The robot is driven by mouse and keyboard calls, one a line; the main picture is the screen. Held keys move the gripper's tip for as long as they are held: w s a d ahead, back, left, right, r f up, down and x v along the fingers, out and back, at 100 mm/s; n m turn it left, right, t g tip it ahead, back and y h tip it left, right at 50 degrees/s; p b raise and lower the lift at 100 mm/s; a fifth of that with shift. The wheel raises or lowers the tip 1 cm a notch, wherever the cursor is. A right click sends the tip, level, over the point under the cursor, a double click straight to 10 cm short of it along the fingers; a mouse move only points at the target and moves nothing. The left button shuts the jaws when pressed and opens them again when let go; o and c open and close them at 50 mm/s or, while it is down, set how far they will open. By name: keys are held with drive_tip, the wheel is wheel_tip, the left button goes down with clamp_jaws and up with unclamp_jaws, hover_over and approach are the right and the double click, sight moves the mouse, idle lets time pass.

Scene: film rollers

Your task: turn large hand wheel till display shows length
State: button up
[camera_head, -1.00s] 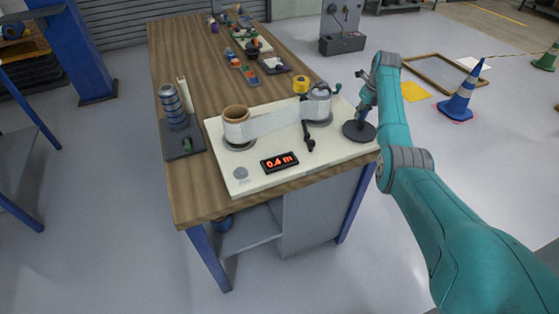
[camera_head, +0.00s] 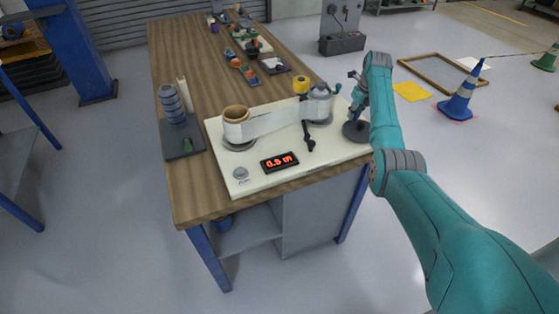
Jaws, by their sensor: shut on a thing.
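The large dark hand wheel (camera_head: 357,132) lies flat at the right end of the cream roller board (camera_head: 215,150). My gripper (camera_head: 357,113) is at the wheel, pointing down, shut on its handle; the fingers are small and partly hidden. The display (camera_head: 279,162) at the board's front edge glows red and reads about 0.5 m. A pale film band (camera_head: 272,122) runs from the brown-cored roll (camera_head: 236,124) on the left to the grey roller (camera_head: 319,103) on the right. A black lever (camera_head: 308,138) stands in front of the band.
A dark tray with a grey-blue roll (camera_head: 172,105) stands left of the board on the wooden table (camera_head: 190,195). Several small coloured parts lie farther back. A blue cone (camera_head: 458,99) and a yellow mat (camera_head: 411,91) are on the floor at right.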

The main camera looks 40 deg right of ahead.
sight(344, 129)
drive_tip(key=shift+w+a+f, duration=0.15)
drive_tip(key=shift+w+a, duration=0.05)
drive_tip(key=shift+a, duration=0.7)
drive_tip(key=shift+a, duration=0.25)
drive_tip(key=shift+s+a, duration=0.1)
drive_tip(key=shift+a, duration=0.6)
drive_tip(key=shift+s+a+r, duration=0.15)
drive_tip(key=shift+s+a, duration=0.05)
drive_tip(key=shift+a, duration=0.3)
drive_tip(key=shift+s+a+r, duration=0.15)
drive_tip(key=shift+s+a, duration=0.05)
drive_tip(key=shift+a, duration=0.25)
drive_tip(key=shift+s+a, duration=0.7)
drive_tip(key=shift+s, duration=0.15)
drive_tip(key=shift+f, duration=0.1)
